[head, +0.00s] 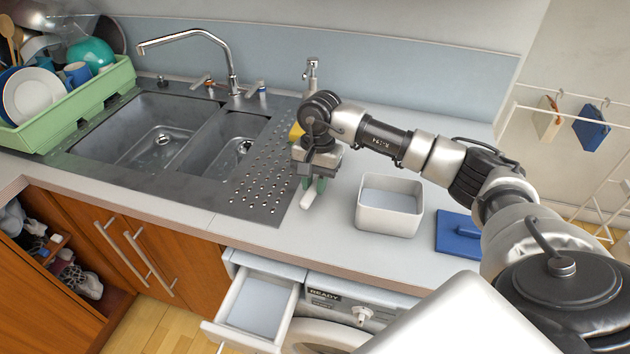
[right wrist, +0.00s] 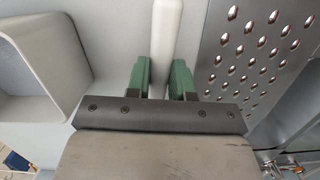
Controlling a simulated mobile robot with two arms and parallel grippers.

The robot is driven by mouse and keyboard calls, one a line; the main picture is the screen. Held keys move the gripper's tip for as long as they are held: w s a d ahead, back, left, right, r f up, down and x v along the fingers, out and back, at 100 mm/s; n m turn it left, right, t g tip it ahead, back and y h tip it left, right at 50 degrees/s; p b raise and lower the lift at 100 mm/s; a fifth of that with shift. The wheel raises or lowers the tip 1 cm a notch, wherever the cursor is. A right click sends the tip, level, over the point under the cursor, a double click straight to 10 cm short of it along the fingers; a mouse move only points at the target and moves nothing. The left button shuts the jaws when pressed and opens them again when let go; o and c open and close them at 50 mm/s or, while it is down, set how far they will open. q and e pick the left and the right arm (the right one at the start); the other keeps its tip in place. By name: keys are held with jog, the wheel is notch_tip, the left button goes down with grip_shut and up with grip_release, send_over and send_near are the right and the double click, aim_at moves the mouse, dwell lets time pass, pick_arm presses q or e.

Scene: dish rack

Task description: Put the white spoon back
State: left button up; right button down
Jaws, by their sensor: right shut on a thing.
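My right gripper (head: 314,186) points down over the counter between the sink's drainboard and a white box. It is shut on the white spoon (head: 307,199), whose pale end shows just below the fingers. In the right wrist view the spoon (right wrist: 166,35) is a smooth white bar running up from between the green fingers (right wrist: 161,82). The rest of the spoon is hidden, and I cannot tell whether it touches the counter. My left gripper is not in view.
An open white box (head: 390,222) stands right of the gripper, beside a blue lid (head: 461,236). The drainboard (head: 262,185) and sink lie left. A green dish rack (head: 77,105) stands far left. A drawer (head: 238,329) below the counter is open.

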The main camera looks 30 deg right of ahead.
jog(key=shift+a+f+h+b, duration=0.15)
jog(key=shift+f+h+b, duration=0.15)
jog(key=shift+f+b, duration=0.3)
jog(key=shift+s, duration=0.1)
jog(key=shift+f+t+h+b, duration=0.3)
jog(key=shift+f+t+b, duration=0.15)
jog(key=shift+b, duration=0.2)
jog(key=shift+a, duration=0.1)
jog(key=c, duration=1.3)
grip_release()
jog(key=o, duration=0.5)
jog(key=shift+o, duration=0.2)
